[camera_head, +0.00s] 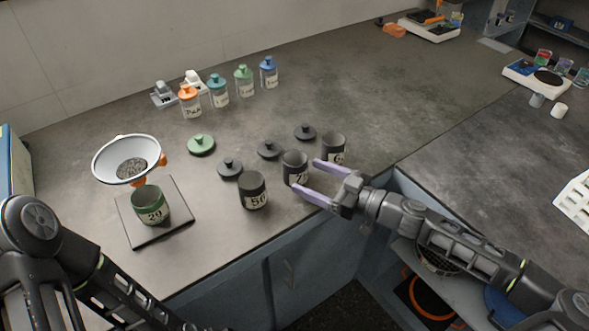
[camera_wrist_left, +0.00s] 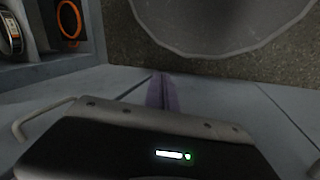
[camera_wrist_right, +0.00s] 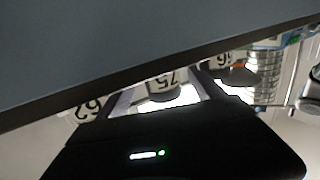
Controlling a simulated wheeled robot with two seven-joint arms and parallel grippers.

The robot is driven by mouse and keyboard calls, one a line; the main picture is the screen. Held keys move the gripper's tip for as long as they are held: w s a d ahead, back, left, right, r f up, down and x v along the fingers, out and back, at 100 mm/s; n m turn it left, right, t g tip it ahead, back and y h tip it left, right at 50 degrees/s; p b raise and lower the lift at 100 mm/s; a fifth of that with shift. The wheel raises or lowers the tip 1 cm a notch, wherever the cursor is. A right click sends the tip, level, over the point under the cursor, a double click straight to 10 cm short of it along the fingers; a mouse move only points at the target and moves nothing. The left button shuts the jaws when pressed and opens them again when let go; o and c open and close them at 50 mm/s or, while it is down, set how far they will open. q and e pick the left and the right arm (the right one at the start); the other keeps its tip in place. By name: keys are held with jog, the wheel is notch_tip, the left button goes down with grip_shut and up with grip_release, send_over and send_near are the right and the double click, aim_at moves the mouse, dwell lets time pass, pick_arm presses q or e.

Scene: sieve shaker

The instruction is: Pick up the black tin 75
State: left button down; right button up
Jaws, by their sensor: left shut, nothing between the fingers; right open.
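The black tin 75 (camera_head: 294,166) stands upright and open-topped on the grey bench, between two other black tins. My right gripper (camera_head: 307,175) is open just to its right, fingers level and pointing at the tin, with the fingertips close to its sides. In the right wrist view the tin with its 75 label (camera_wrist_right: 163,86) appears between the two fingers; whether they touch it I cannot tell. My left gripper (camera_wrist_left: 162,92) is shut and empty, in front of cabinet fronts; its fingers are out of the head view.
Black tin 50 (camera_head: 253,191) stands left of tin 75, and another black tin (camera_head: 334,147) stands close on the right. Black lids (camera_head: 268,149) lie behind. The bench's back middle is clear.

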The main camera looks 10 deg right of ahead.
aim_at(305, 176)
jog(key=shift+w+a, duration=0.35)
jog(key=shift+a, duration=0.05)
jog(key=p+x, duration=0.1)
jog(key=x, duration=0.3)
jog(key=shift+w+f, duration=0.1)
jog(key=shift+f, duration=0.05)
jog(key=shift+c, duration=0.5)
jog(key=c, duration=1.4)
notch_tip(305, 176, up, 10)
